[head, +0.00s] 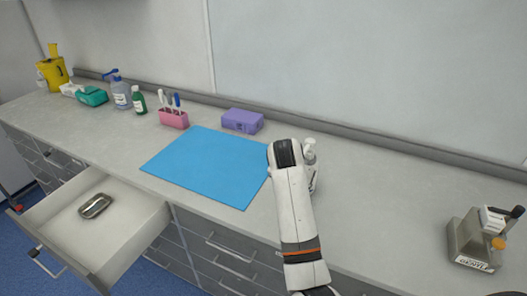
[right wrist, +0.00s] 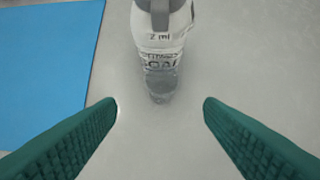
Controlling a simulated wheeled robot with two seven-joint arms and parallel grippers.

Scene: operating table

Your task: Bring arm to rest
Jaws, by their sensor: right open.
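My right arm (head: 294,205) reaches up over the counter to the right of the blue mat (head: 210,165). In the head view its gripper is hidden behind the arm. In the right wrist view my right gripper (right wrist: 160,108) is open, with two green ridged fingers set wide apart. A small clear vial (right wrist: 160,50) with a grey cap and a printed label stands beyond the fingertips, roughly centred between them. A white-topped part of it shows beside my arm in the head view (head: 310,150). My left gripper is not in view.
An open drawer (head: 55,205) at the left holds a metal tray (head: 95,206). A purple box (head: 243,121), pink pen holder (head: 173,119) and several bottles stand along the back. A grey device (head: 477,240) stands at the right. The counter between arm and device is clear.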

